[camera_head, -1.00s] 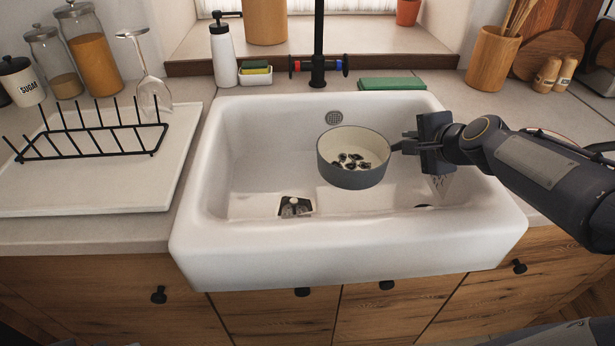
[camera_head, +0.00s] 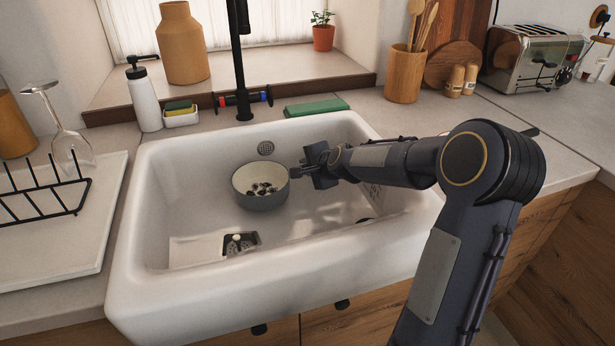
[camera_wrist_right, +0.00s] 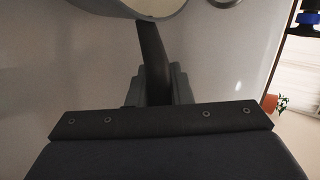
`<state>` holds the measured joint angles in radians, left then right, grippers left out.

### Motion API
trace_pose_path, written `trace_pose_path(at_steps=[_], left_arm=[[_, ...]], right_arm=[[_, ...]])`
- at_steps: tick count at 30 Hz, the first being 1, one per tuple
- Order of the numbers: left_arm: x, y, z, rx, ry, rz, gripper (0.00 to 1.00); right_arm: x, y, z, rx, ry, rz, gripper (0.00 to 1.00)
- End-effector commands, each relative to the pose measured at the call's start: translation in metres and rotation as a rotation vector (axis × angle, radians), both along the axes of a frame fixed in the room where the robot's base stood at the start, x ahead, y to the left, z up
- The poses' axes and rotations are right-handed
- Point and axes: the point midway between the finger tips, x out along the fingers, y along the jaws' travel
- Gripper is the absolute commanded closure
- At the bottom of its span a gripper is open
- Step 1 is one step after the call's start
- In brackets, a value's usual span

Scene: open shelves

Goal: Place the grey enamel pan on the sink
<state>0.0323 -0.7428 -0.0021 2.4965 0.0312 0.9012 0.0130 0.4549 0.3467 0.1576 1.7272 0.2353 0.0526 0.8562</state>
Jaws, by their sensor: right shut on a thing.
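The grey enamel pan (camera_head: 262,199) has a pale inside with several dark pieces in it. In the head view it is upright inside the white sink (camera_head: 205,296), toward the back; I cannot tell whether it touches the basin floor. My right gripper (camera_head: 302,172) is to the right of the pan, shut on its handle. In the right wrist view, the dark handle (camera_wrist_right: 152,60) runs from between the fingers to the pan's rim (camera_wrist_right: 155,14), which is cut off at the top. My left gripper is not in view.
A black tap (camera_head: 240,70) rises behind the sink. A soap bottle (camera_head: 143,100) and a sponge holder (camera_head: 181,118) stand at the back left, a green cloth (camera_head: 317,107) at the back right. A drying rack (camera_head: 45,200) is on the left. The drain (camera_head: 239,244) is bare.

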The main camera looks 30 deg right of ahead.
Motion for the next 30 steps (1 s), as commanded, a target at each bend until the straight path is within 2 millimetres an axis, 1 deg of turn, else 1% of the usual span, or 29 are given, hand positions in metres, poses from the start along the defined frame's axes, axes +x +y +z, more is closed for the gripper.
trace_pose_path(at_steps=[3, 6, 14, 17, 18, 22, 23, 30], left_arm=[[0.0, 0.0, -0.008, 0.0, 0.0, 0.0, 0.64], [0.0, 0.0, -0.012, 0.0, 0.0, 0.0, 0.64], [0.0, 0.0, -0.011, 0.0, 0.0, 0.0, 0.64], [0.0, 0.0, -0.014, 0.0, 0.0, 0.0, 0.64], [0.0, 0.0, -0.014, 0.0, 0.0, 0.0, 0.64], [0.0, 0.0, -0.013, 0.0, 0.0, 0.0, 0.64], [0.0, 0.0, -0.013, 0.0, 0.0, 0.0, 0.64], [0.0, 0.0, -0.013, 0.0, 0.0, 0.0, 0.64]], right_arm=[[0.001, -0.001, -0.02, 0.001, 0.002, -0.002, 1.0], [0.001, 0.0, -0.031, 0.003, 0.001, -0.002, 1.0], [0.001, 0.0, -0.03, 0.001, -0.002, -0.001, 1.0], [0.001, 0.0, -0.033, 0.001, -0.002, -0.001, 1.0], [0.0, 0.0, -0.034, 0.0, 0.001, 0.001, 0.78], [0.0, 0.0, -0.034, 0.0, 0.002, 0.001, 0.61], [0.0, 0.0, -0.034, 0.0, 0.002, 0.001, 0.59], [0.0, 0.0, -0.033, 0.001, 0.002, 0.001, 0.59]])
